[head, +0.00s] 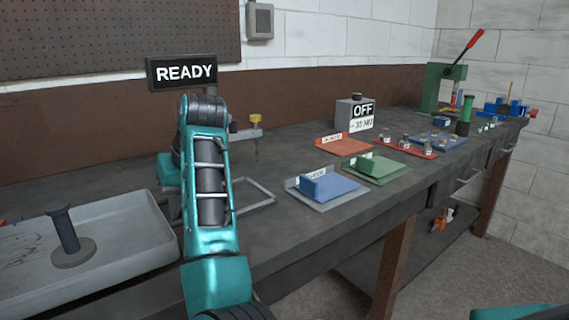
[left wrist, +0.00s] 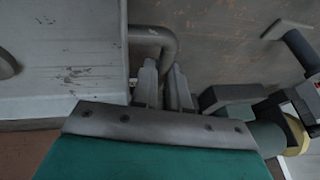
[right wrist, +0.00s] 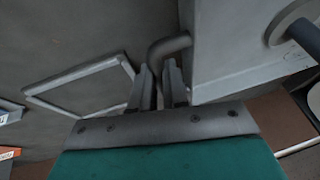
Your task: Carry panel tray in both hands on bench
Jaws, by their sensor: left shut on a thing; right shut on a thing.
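The grey panel tray (head: 118,232) is at the left of the head view, its left side cut off by the picture edge. A dark flanged post (head: 68,235) stands upright in it. My right gripper (right wrist: 158,82) is shut on the bent handle (right wrist: 168,45) at one end of the tray. In the head view my right arm hides much of that grip. My left gripper (left wrist: 162,78) is shut on the other handle (left wrist: 155,36), beside the tray wall (left wrist: 112,60); it is outside the head view. I cannot tell whether the tray touches the bench.
The bench (head: 270,240) has a thin metal frame (head: 262,205) just right of my right arm. Blue (head: 328,187), green (head: 377,169) and orange (head: 343,146) plates lie farther right. A READY sign (head: 185,72) and a box marked OFF (head: 352,115) stand at the back.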

